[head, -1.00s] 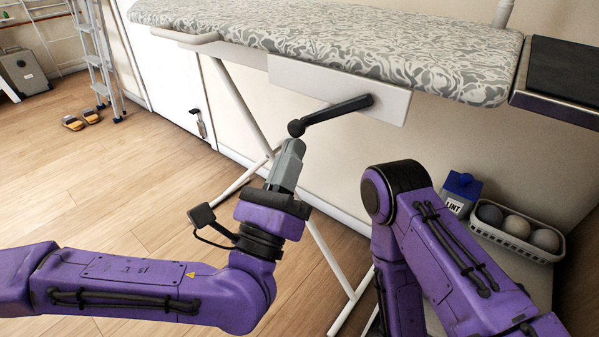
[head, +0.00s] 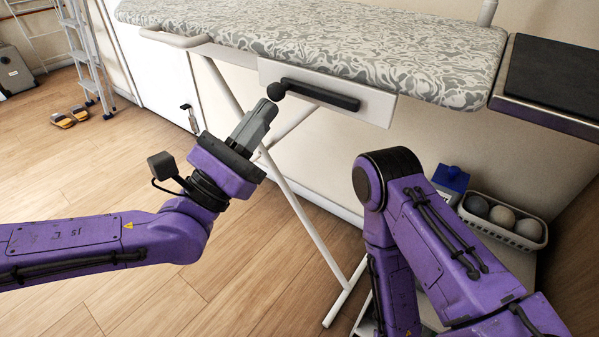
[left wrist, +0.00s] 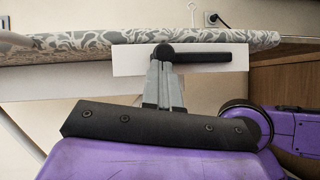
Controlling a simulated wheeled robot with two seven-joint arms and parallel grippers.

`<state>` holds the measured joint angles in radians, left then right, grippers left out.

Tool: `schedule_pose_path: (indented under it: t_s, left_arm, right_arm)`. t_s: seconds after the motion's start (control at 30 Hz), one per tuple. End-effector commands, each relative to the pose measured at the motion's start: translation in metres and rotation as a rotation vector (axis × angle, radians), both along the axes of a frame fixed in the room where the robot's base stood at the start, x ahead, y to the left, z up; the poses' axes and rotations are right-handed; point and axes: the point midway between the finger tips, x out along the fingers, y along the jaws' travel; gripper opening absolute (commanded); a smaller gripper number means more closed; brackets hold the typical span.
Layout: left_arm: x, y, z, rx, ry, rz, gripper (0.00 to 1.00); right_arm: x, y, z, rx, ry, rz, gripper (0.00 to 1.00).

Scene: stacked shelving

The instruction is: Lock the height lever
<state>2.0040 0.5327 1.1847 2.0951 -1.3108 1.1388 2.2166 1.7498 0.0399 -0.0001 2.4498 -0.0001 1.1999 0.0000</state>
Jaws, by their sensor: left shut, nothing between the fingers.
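The black height lever (head: 320,94) with a round knob (head: 276,91) at its left end is mounted on the white plate (head: 378,108) under the patterned ironing board (head: 340,40). The lever slopes slightly, its knob end a little higher at the left. My left gripper (head: 264,106) is shut, with its fingertips just below and left of the knob. In the left wrist view the lever (left wrist: 205,55) runs nearly level, and the shut fingertips (left wrist: 164,66) line up with the knob. I cannot tell whether they touch it. My right arm is at the right; its gripper is out of view.
A dark panel (head: 560,75) adjoins the board's right end. A basket with several balls (head: 503,217) and a blue box (head: 450,182) stand low at the right. The white board legs (head: 300,210) cross below.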

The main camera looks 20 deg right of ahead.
Motion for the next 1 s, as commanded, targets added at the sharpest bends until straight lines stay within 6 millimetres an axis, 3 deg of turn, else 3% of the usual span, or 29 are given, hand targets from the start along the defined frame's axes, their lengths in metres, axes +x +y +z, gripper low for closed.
schedule_pose_path:
  t_s: [0.53, 0.77, 0.83, 1.0]
  left_arm:
    - [0.0, 0.001, -0.003, 0.003, -0.007, 0.0, 0.0]
    - [0.002, 0.012, -0.05, 0.005, -0.006, 0.006, 0.0]
    - [-0.004, 0.026, -0.048, 0.004, -0.003, 0.008, 0.0]
    - [-0.019, 0.056, -0.072, 0.004, -0.003, 0.008, 0.0]
  right_arm:
    - [0.0, 0.0, -0.003, 0.0, 0.0, 0.0, 0.4]
    - [-0.002, 0.001, -0.039, 0.004, 0.002, -0.002, 0.4]
    - [-0.002, 0.001, -0.026, 0.003, 0.004, -0.002, 0.4]
    - [-0.001, 0.001, -0.022, 0.003, 0.001, -0.002, 0.4]
